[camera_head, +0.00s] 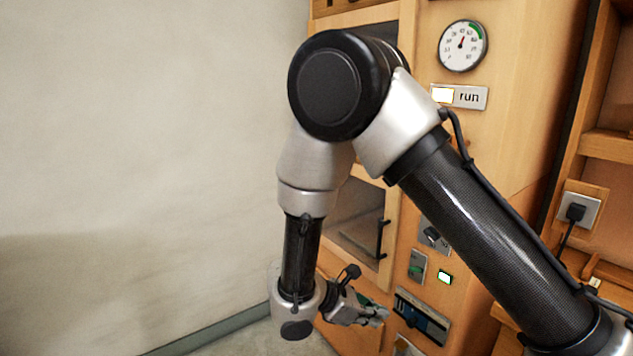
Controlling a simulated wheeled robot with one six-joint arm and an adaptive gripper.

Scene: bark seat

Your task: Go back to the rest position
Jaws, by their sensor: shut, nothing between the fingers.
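My gripper (376,316) is at the lower middle of the head view, small and partly turned away. Its fingers are together with nothing between them. It is close in front of the lower part of a wooden cabinet (520,120), near a dark slotted panel (422,318). I cannot tell whether it touches the cabinet. My arm is bent, with its elbow high in the middle of the view, and it hides part of the cabinet front.
A plugged socket (577,211) is at right. A bare wall (140,130) fills the left.

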